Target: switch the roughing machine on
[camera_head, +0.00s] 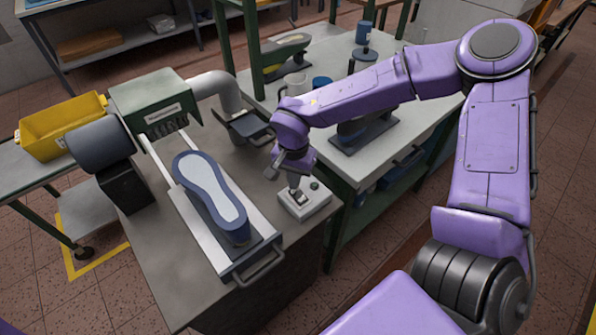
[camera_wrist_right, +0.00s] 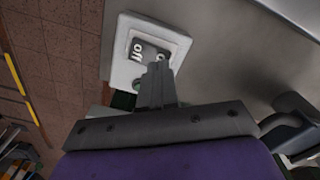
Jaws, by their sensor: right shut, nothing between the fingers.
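The roughing machine (camera_head: 155,103) is a green box with a motor and a pipe, on a grey bench at the left. In front of it a slide carries a blue sole shape with a pale top (camera_head: 212,190). The white switch box (camera_head: 305,203) lies on the bench's right front corner. My left gripper is not in view.
A yellow bin (camera_head: 62,127) stands on a side table at the left. A pale table (camera_head: 400,140) with cups and tools stands to the right of the bench, under my right arm. A metal handle (camera_head: 262,268) sticks out at the slide's front end.

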